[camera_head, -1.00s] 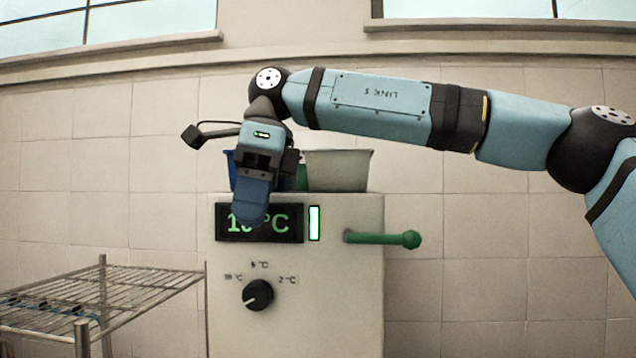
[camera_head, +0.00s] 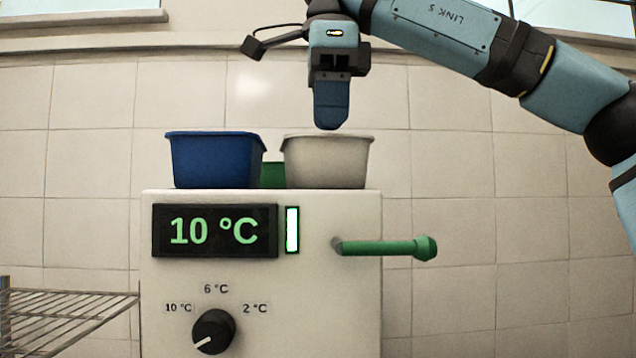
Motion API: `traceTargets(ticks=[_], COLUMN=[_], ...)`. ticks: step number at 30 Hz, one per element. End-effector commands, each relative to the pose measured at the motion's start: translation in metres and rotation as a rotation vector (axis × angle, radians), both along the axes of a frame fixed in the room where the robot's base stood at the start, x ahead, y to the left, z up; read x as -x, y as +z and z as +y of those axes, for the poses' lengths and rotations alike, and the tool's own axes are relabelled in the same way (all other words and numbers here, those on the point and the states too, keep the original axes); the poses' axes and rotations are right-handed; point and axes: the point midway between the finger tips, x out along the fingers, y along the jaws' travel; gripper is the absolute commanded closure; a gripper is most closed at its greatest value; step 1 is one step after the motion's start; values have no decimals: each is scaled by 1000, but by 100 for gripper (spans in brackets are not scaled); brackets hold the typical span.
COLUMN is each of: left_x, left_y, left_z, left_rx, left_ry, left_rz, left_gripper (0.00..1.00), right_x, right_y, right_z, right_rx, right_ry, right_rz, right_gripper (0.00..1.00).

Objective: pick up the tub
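Several tubs stand on top of a white cabinet. A blue tub (camera_head: 214,160) is at the left, a light grey tub (camera_head: 326,162) at the right, and part of a green tub (camera_head: 272,175) shows between and behind them. My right gripper (camera_head: 331,126) points down above the grey tub, with its tips close to the rim. I see its blue finger side-on, so I cannot tell whether it is open or shut. No tub is seen lifted. My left gripper is not in view.
The white cabinet (camera_head: 330,310) has a display reading 10 °C (camera_head: 214,231), a dial (camera_head: 213,331) and a green handle (camera_head: 385,247) sticking out to the right. A wire rack (camera_head: 70,310) stands at lower left. A tiled wall is behind.

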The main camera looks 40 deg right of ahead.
Motion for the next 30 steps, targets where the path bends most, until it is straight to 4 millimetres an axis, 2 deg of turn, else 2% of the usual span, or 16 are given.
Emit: traceTargets(ticks=[1, 7, 15, 25, 29, 30], left_x=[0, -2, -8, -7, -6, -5], left_y=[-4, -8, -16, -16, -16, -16], left_z=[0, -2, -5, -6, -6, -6], left_rx=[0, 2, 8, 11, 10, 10], left_ry=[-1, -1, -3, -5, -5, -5], left_rz=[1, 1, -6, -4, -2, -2], left_gripper=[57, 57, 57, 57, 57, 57], right_x=[-1, -2, -6, -7, -7, -7], right_y=[-7, -21, -58, -63, -63, -63], right_z=[0, 1, 6, 6, 6, 6], right_rx=[0, -1, -2, 0, 0, 0], right_ry=[2, 2, 2, -1, -1, -1], right_rz=[1, 2, 1, -1, -1, -1], right_gripper=[66, 66, 66, 66, 96, 100])
